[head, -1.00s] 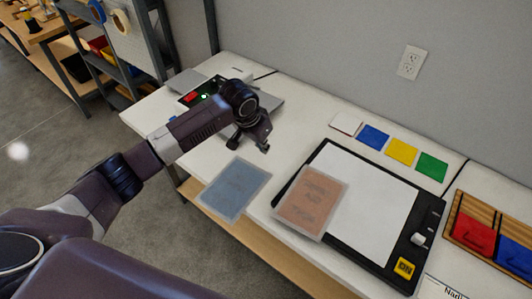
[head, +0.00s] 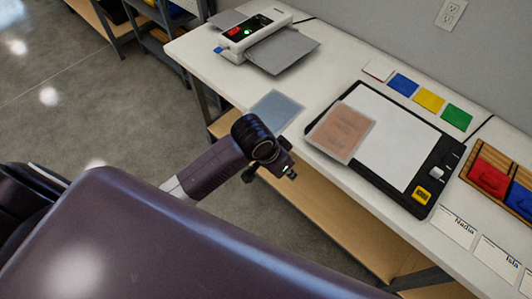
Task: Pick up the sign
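Nothing in view is plainly marked as the sign. A reddish-brown sheet in a clear sleeve (head: 341,133), with faint dark print, lies partly on the black-framed white board (head: 390,135) and overhangs its left edge. A blue-grey sheet in a clear sleeve (head: 275,109) lies at the table's front edge, left of the board. My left gripper (head: 270,177) is open and empty, in front of the table edge and just below the blue-grey sheet in the picture. It touches neither sheet. My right gripper is not in view.
A white laminator-like machine (head: 250,33) with a grey sheet or tray (head: 283,50) stands at the table's far left. Coloured squares (head: 429,99) lie behind the board. A wooden rack (head: 478,166) with red and blue items and name cards (head: 453,227) are at right.

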